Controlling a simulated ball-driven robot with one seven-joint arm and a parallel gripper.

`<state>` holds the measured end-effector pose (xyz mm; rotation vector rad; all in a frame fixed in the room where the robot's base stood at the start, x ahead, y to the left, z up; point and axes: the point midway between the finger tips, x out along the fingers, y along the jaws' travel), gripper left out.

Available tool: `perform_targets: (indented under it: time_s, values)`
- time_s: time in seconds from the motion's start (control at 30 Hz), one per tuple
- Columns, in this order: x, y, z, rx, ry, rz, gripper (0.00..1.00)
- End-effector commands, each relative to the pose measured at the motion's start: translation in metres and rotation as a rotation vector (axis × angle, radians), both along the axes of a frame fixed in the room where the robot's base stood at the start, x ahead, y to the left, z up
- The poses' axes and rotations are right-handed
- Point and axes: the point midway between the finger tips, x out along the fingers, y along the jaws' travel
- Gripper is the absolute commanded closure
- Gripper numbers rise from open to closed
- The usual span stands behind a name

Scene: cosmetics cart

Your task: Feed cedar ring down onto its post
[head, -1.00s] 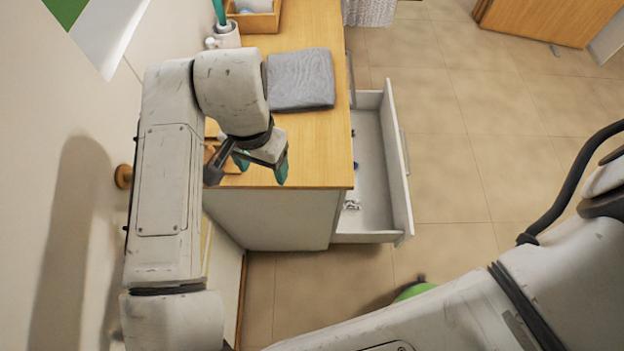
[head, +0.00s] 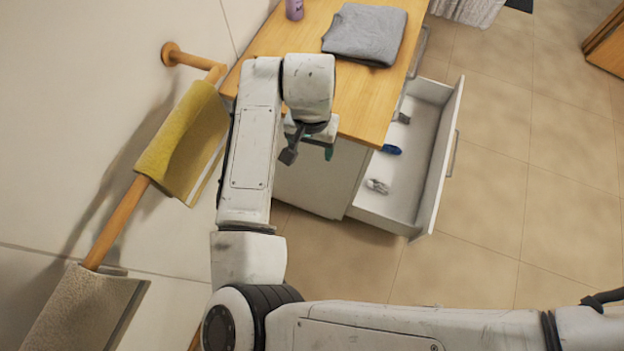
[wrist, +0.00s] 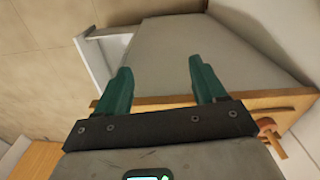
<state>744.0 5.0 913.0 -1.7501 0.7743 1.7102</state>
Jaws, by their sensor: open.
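I cannot make out a cedar ring or its post in either current view. My gripper (head: 309,143) hangs at the near end of the wood-topped cabinet (head: 362,100), partly hidden by my own wrist in the head view. In the wrist view its two teal fingers (wrist: 160,70) are spread apart with nothing between them. Beyond them is the grey cabinet side, with the wooden top edge (wrist: 165,101) crossing behind the fingers.
An open white drawer (head: 440,165) sticks out at the cabinet's right, holding a blue item (head: 391,149) and a clear one (head: 377,186). A folded grey towel (head: 365,33) and purple bottle (head: 294,9) are on top. A wall rail (head: 117,222) carries a yellow towel (head: 183,142).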

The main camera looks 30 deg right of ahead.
Motion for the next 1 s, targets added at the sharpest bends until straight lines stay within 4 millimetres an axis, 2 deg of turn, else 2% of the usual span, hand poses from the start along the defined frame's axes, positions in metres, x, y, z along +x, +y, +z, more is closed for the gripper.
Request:
perform_targets:
  time_s: [0.03,0.7,1.0]
  values:
    - [0.001,0.000,-0.013,-0.002,0.001,0.026,0.30]
    - [0.008,0.007,-0.132,-0.004,0.009,0.365,0.30]
    - [0.005,0.008,-0.167,-0.002,0.011,0.457,0.30]
